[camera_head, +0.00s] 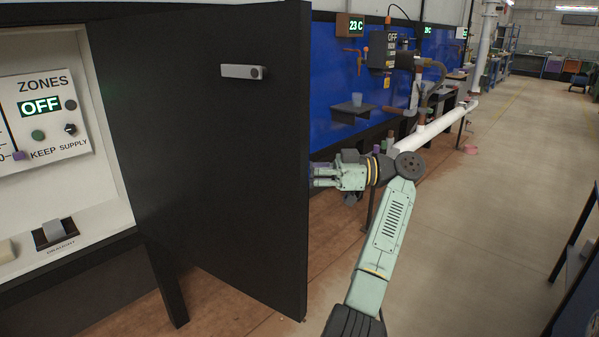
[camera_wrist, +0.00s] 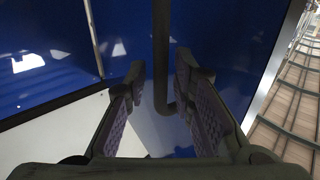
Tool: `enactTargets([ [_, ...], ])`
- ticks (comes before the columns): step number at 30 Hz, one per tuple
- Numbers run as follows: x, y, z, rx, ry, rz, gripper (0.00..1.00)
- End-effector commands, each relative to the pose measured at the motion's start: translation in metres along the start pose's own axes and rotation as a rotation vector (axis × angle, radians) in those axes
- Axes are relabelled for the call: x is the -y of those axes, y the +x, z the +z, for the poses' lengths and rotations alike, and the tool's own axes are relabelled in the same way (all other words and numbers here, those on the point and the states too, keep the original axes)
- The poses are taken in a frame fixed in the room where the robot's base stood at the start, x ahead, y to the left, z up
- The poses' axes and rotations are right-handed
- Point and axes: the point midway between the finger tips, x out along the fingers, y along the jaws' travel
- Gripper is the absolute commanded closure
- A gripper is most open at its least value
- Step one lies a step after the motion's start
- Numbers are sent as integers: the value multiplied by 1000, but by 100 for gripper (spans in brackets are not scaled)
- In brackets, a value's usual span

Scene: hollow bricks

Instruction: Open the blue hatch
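The hatch (camera_head: 215,150) stands swung open from the white-lined cabinet (camera_head: 105,190), its dark inner face towards the head camera. A small light-grey latch piece (camera_head: 242,71) is on that face near the top. My gripper (camera_head: 316,177) is at the hatch's free right edge, fingers pointing left and partly hidden behind it. In the wrist view a glossy blue face (camera_wrist: 215,35) fills the background, with a dark vertical bar handle (camera_wrist: 161,45) on it. My fingers (camera_wrist: 160,73) are apart, one on each side of the bar, with gaps visible; whether they touch it cannot be told.
Inside the cabinet is a ZONES panel (camera_head: 42,112) reading OFF, with a grey switch (camera_head: 54,232) below. Behind the hatch are a blue wall panel (camera_head: 335,75), a small shelf with a cup (camera_head: 357,100) and a white pipe (camera_head: 440,122).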

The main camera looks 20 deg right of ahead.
Motion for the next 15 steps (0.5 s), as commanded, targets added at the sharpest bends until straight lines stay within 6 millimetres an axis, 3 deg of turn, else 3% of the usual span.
enactTargets([
  [11, 0, -2, 0, 0, 0, 1, 70],
  [15, 0, -15, -1, 1, 1, 3, 70],
])
